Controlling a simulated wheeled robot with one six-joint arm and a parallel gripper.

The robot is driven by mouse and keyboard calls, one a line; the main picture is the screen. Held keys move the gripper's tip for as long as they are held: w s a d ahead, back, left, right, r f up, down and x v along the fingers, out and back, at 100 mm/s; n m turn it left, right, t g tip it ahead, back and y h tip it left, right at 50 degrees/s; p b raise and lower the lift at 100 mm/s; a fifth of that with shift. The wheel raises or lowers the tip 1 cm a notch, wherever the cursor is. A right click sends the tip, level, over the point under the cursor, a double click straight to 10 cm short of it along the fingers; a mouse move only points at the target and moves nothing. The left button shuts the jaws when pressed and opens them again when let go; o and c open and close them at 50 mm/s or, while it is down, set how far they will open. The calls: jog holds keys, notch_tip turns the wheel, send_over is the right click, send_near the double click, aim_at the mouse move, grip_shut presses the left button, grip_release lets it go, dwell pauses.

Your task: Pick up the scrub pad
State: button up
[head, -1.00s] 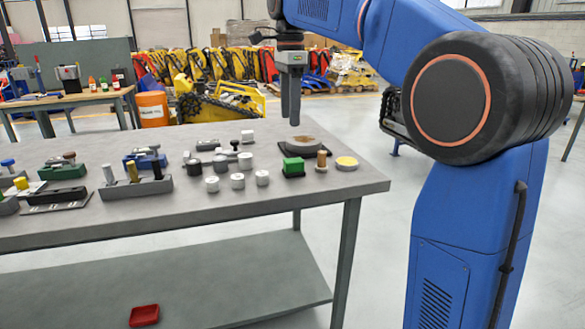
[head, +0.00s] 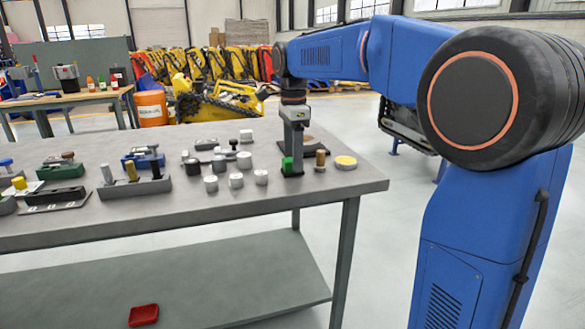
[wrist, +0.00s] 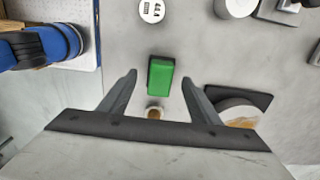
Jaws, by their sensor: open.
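The scrub pad is a small green block on a dark base (head: 286,167). It sits on the right part of the grey workbench (head: 230,205), and my gripper partly hides it in the head view. In the wrist view the green pad (wrist: 160,75) shows whole, in line with the gap between the fingertips. My gripper (head: 293,168) points down over the pad, and in the wrist view (wrist: 159,80) its fingers are spread, one on each side. I cannot tell whether the fingertips reach below the pad's top. The gripper holds nothing.
A wooden peg (head: 321,159) stands close right of the pad, with a yellow-topped disc (head: 345,162) beyond it. A brown-topped round piece (wrist: 238,113) is close to one finger in the wrist view. Several white cylinders (head: 236,181) stand to the left.

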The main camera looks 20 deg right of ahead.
jog(key=shift+f, duration=1)
jog(key=c, duration=1.2)
jog(key=shift+o, duration=0.2)
notch_tip(320, 180, up, 10)
jog(key=shift+r, duration=0.1)
